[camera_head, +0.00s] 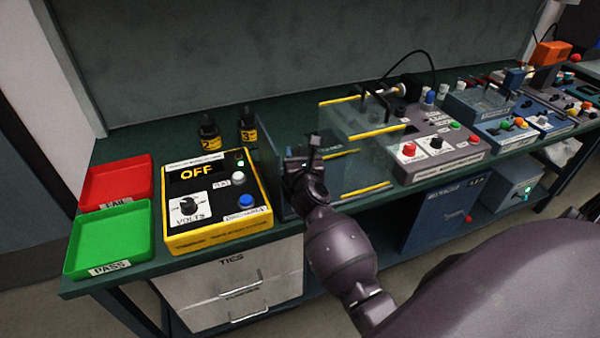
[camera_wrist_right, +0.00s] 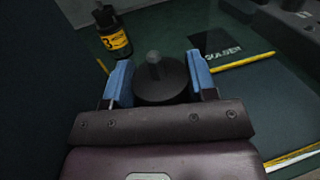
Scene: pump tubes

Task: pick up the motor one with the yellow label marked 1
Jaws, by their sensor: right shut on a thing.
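My right gripper (camera_head: 303,158) is at the left end of the clear, yellow-edged enclosure. In the right wrist view, its blue fingers (camera_wrist_right: 159,78) are shut on a dark round motor (camera_wrist_right: 160,88) with a grey knob-like shaft on top. The held motor's label is hidden, so its number cannot be read. A black motor with a yellow label marked 2 (camera_head: 209,134) stands upright behind the yellow tester. Another, marked 3 (camera_head: 248,127), stands to its right and also shows in the wrist view (camera_wrist_right: 113,34). My left gripper is not in view.
The yellow tester (camera_head: 180,235) reads OFF. A red FAIL tray (camera_head: 115,180) and a green PASS tray (camera_head: 108,235) lie empty at the left. The enclosure's yellow-edged panels (camera_head: 362,188) stand close to the right gripper. A grey control box (camera_head: 437,150) is farther right.

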